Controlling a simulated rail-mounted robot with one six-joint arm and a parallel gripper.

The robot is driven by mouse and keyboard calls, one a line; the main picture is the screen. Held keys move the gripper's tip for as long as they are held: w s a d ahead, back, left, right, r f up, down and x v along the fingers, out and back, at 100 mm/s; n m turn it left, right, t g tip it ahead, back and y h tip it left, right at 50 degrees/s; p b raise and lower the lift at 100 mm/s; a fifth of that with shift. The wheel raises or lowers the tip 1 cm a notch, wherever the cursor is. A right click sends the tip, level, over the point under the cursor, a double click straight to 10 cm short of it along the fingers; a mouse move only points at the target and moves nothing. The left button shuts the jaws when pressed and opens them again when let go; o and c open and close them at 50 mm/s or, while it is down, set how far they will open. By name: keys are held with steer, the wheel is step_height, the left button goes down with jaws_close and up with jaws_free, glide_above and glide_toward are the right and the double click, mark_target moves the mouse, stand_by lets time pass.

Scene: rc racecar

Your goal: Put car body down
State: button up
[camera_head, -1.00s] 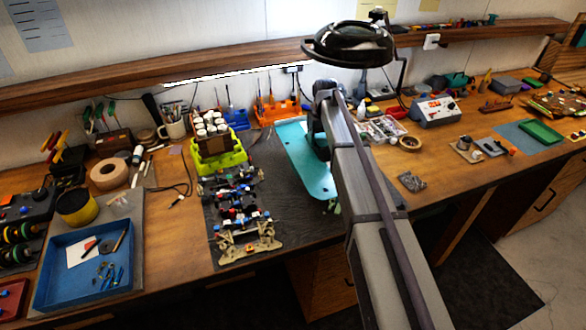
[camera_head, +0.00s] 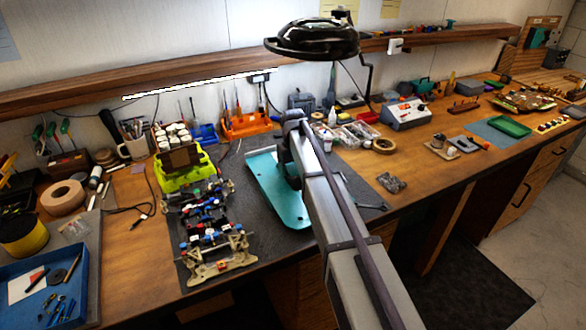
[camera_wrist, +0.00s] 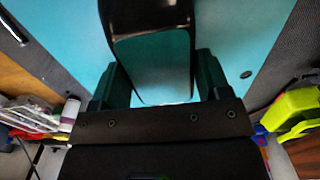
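The car body (camera_head: 265,180) is a long turquoise shell, seen in the head view over the right part of the dark mat. My arm hides its right middle. In the wrist view its turquoise surface (camera_wrist: 235,35) fills the top, with a dark block (camera_wrist: 150,20) rising from it. My gripper (camera_wrist: 160,85) has its two dark green fingers on either side of this block and looks shut on it. Whether the body touches the mat cannot be told. The car chassis (camera_head: 210,225), with wheel-less arms and coloured parts, lies left of the body.
The dark mat (camera_head: 265,240) has bare room in front of the body. A lime-green holder (camera_head: 185,168) stands behind the chassis, and an orange tool rack (camera_head: 245,124) behind the body. A magnifier lamp (camera_head: 312,40) hangs above. A blue tray (camera_head: 85,290) is at left.

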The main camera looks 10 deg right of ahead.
steer(key=o, duration=0.4)
steer(key=shift+o, duration=0.2)
steer(key=shift+r, duration=0.1)
step_height(320, 180, up, 12)
steer(key=r+p, duration=0.1)
steer(key=p, duration=1.2)
steer(key=s+m, duration=0.3)
steer(key=s, duration=3.1)
steer(key=f+b, duration=0.5)
steer(key=shift+d+f, duration=0.2)
steer(key=shift+d, duration=0.15)
